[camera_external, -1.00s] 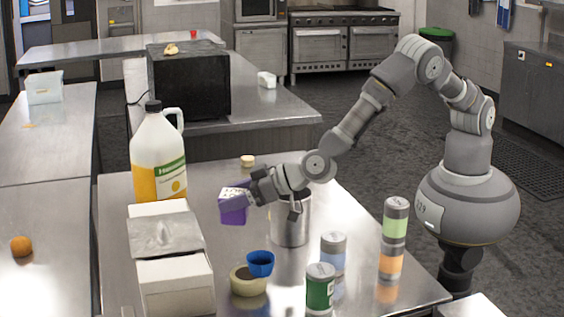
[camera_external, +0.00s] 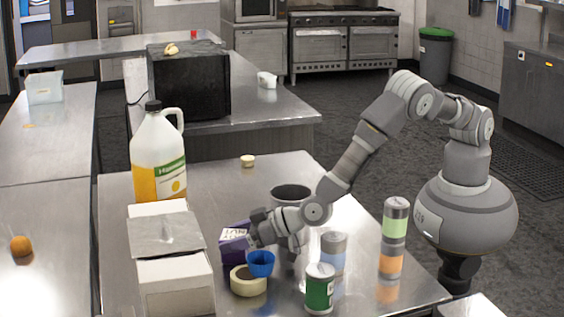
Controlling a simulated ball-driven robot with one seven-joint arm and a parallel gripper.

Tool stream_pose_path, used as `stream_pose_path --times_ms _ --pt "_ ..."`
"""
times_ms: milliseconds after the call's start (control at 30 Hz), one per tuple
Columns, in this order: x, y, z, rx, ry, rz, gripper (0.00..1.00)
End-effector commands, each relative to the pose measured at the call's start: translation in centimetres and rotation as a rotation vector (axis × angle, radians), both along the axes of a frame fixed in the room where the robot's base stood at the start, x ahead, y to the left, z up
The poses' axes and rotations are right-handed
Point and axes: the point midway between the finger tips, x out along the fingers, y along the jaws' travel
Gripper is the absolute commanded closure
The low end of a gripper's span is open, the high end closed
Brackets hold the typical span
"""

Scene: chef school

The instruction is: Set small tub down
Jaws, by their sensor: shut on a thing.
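The small tub (camera_external: 233,244) is purple with a white label on its upper part. My gripper (camera_external: 251,236) is shut on its right side and holds it low over the steel table (camera_external: 210,178). I cannot tell whether its base touches the table. A blue cup (camera_external: 261,263) and a cream round container (camera_external: 247,283) are just in front of it, close to my gripper, and may hide part of the lower edge.
A white carton (camera_external: 174,280) stands left of the tub, and a large jug (camera_external: 158,155) stands behind the carton. A metal pot (camera_external: 290,193) is behind my wrist. A green can (camera_external: 320,290) and stacked cans (camera_external: 393,240) stand to the right. The table's back middle is mostly clear.

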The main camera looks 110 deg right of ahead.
Motion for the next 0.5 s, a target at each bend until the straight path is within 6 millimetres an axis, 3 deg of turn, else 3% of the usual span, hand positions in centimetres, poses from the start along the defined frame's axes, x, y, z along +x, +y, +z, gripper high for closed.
stream_pose_path --times_ms 33,133,500 --pt "0.0 0.0 -0.22 0.0 0.0 0.0 0.28" --pt "-0.01 0.0 -0.13 0.0 0.0 0.0 0.05" --pt "-0.22 0.12 0.35 0.0 0.001 0.0 0.04"
